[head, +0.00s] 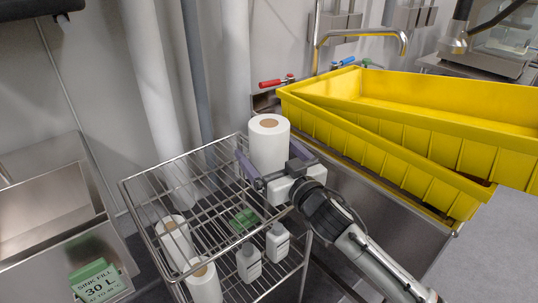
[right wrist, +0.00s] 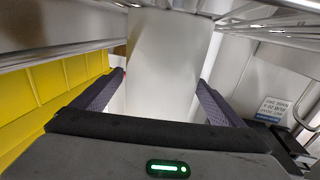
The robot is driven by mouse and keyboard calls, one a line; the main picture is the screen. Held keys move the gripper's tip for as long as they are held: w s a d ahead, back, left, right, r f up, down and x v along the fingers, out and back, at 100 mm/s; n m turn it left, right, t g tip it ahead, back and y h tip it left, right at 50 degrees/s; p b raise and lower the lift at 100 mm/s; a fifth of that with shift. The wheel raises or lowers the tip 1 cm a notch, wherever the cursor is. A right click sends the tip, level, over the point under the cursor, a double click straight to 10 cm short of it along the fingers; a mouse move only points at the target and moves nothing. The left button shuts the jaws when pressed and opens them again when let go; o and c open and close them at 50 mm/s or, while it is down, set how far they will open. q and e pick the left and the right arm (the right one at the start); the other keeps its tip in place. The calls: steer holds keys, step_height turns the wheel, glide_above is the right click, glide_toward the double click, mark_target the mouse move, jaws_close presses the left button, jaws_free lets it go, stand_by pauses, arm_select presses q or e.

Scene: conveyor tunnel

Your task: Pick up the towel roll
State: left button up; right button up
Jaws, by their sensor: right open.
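A white towel roll (head: 269,140) with a brown core stands upright on the top shelf of a wire rack (head: 160,172), at its right end. My right gripper (head: 267,157) is open, with one purple finger on each side of the roll. In the right wrist view the white roll (right wrist: 158,60) fills the space between the two fingers (right wrist: 160,85). A gap shows beside at least the left finger; contact on the right is hard to tell. The roll's lower part is hidden by the gripper in the head view. My left gripper is not in view.
More white rolls (head: 204,283), white bottles (head: 249,263) and a green item (head: 244,218) sit on a lower rack level. Yellow bins (head: 400,125) stand right of the rack, below a faucet (head: 360,33). A grey pipe (head: 196,80) rises behind. The top shelf's left part is clear.

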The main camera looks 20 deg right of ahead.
mark_target(268, 117)
steer(key=c, duration=1.3)
steer(key=shift+o, duration=0.2)
step_height(268, 117, up, 9)
steer(key=p, duration=0.2)
steer(key=shift+p, duration=0.35)
steer(key=shift+r, duration=0.55)
steer(key=o, duration=0.4)
steer(key=shift+c, duration=0.2)
steer(key=c, duration=0.7)
